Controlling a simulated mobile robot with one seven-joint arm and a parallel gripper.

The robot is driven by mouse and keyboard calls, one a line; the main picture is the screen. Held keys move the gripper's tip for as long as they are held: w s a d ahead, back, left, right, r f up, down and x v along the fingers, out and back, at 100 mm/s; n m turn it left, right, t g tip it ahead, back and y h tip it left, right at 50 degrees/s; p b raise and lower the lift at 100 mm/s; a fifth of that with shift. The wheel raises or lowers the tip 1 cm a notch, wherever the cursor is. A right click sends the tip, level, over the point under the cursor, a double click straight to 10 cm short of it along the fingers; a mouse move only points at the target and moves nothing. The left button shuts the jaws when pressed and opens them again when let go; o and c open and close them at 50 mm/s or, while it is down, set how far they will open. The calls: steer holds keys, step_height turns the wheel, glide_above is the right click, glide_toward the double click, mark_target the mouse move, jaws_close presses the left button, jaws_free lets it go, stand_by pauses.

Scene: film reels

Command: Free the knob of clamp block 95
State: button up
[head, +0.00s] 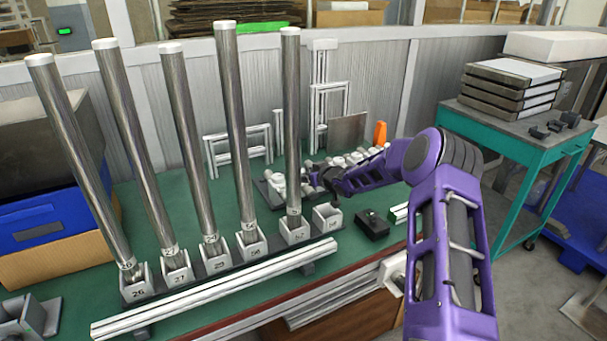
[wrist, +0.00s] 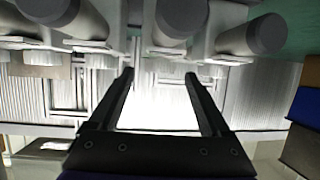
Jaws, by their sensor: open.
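A row of pale clamp blocks stands on a dark rail (head: 215,265) on the green table in the head view. Most hold a tall steel column; the rightmost block (head: 327,218) holds none. The small labels are mostly too blurred to read, and I cannot pick out number 95. No knob can be told apart with certainty. My gripper (head: 318,178) is behind the row, near the fifth column (head: 291,120). In the wrist view my gripper (wrist: 159,75) is open, with nothing between its fingers. Grey cylinders with dark ends (wrist: 268,33) and pale block-like parts show above the fingertips.
A long white rail (head: 220,290) lies before the blocks. Several white fittings (head: 275,184) lie behind them, beside an orange piece (head: 380,132). A small black box (head: 372,226) sits to the right. A teal cart (head: 520,135) stands at right.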

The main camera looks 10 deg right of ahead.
steer(key=shift+w+a+f, duration=0.25)
steer(key=shift+w, duration=0.4)
jaws_close()
steer(key=p, duration=0.2)
steer(key=r+p, duration=0.1)
steer(key=shift+w+d+r+n+y+p, duration=0.1)
steer(key=shift+w+d+n+y+p, duration=0.05)
steer(key=shift+n+y+p, duration=0.2)
steer(key=shift+n+g+y+p, duration=0.25)
steer(key=shift+g+y+p, duration=0.1)
steer(key=shift+p, duration=0.8)
steer(key=shift+d+f+p, duration=0.1)
steer(key=shift+f+p, duration=0.25)
steer(key=shift+p, duration=0.15)
steer(key=shift+c, duration=0.7)
jaws_free()
steer(key=shift+o, duration=0.7)
steer(key=shift+f, duration=0.2)
